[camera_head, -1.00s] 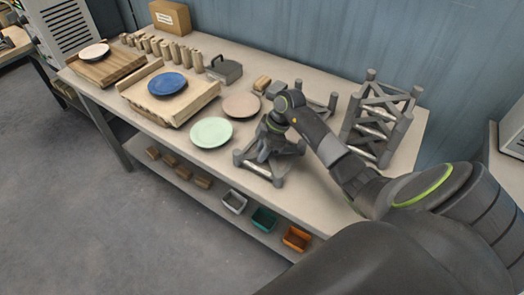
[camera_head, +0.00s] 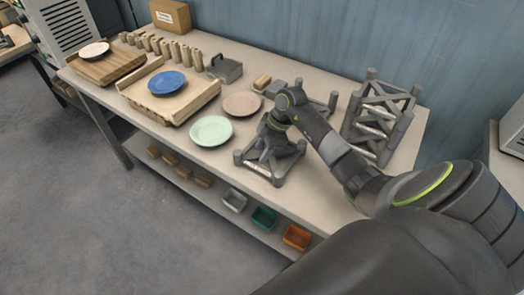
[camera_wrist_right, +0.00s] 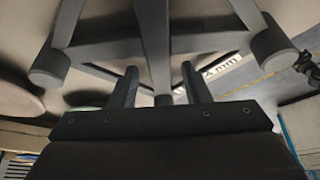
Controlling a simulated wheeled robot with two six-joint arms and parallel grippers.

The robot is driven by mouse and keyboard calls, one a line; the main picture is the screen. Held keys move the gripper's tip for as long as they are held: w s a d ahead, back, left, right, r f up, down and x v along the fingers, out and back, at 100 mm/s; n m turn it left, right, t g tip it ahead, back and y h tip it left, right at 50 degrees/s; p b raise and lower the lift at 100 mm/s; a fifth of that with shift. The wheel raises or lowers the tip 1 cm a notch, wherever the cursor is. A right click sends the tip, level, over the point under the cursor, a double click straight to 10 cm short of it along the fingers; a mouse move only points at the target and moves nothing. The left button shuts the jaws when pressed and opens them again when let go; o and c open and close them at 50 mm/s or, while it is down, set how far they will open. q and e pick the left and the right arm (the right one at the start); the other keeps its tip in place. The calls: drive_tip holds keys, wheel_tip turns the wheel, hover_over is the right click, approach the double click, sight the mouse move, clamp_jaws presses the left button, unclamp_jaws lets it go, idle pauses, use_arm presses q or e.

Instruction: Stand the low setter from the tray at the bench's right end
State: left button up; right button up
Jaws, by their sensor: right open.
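A low grey setter frame (camera_head: 279,180) with short corner posts stands near the front edge of the bench, right of the pale green plate. My right gripper (camera_head: 264,154) is over this frame and hides part of it. In the right wrist view my right gripper (camera_wrist_right: 157,84) is open, with a grey bar (camera_wrist_right: 155,45) of the frame between its fingers. I cannot tell whether the fingers touch the bar. Another low grey frame (camera_head: 330,104) shows partly behind my arm. My left gripper is not in view.
Taller grey frames (camera_head: 392,122) stand together at the bench's right end. A pale green plate (camera_head: 211,131) and a pinkish plate (camera_head: 241,104) lie left of my gripper. A blue plate (camera_head: 167,82) rests on a wooden tray (camera_head: 178,112). Small bins (camera_head: 264,219) sit on the lower shelf.

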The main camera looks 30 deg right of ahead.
drive_tip(key=b+v, duration=0.1)
drive_tip(key=v, duration=1)
drive_tip(key=shift+s+d, duration=0.1)
drive_tip(key=shift+d, duration=0.05)
